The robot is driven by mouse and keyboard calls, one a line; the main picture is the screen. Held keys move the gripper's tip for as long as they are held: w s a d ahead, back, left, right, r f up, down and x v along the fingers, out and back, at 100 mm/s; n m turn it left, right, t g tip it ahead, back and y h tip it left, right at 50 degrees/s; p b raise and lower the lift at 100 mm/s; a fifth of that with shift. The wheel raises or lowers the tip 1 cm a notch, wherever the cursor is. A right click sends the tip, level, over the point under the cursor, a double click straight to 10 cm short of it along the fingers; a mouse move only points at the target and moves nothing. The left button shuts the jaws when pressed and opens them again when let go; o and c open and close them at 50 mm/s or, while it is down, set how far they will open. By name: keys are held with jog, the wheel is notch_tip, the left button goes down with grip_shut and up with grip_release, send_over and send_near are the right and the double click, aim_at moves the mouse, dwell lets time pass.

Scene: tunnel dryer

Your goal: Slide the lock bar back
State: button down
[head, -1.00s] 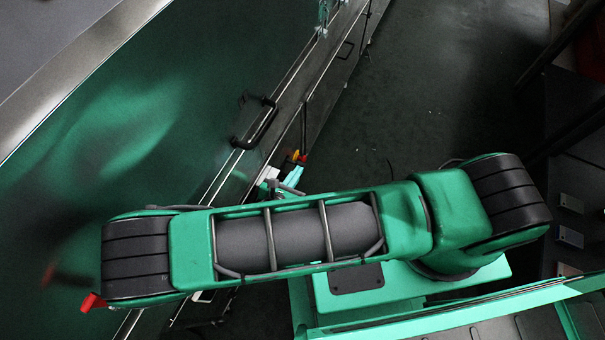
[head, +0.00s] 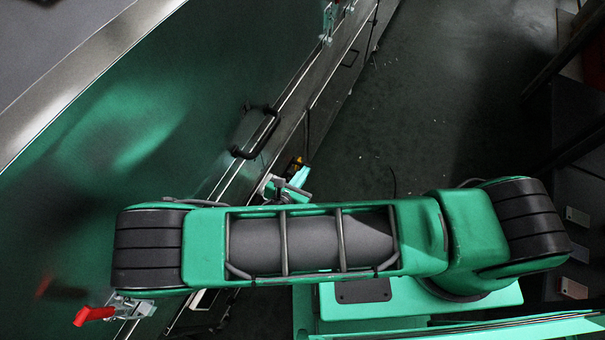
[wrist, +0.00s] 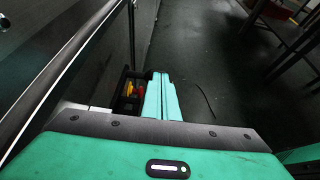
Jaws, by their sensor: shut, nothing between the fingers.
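My gripper (head: 299,178) has pale green fingers, which show past my arm beside the dryer's side in the head view. In the wrist view the gripper (wrist: 162,96) has its fingers together, with nothing between them. Just left of them is a dark recessed holder with a yellow and red part (wrist: 132,90); the yellow part (head: 294,163) also shows in the head view. I cannot tell whether the fingers touch it. I cannot pick out the lock bar for certain. A red-handled clamp (head: 95,314) sits on the panel edge at lower left, partly behind my arm.
The dryer's long shiny panel (head: 120,130) fills the left, with a black handle (head: 258,133) on its edge. Another clamp (head: 329,22) is at the top. The dark floor (head: 430,90) is open to the right of the dryer; dark racking stands at far right.

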jog(key=v, duration=1.3)
jog(key=shift+s+a, duration=0.35)
jog(key=shift+f, duration=0.1)
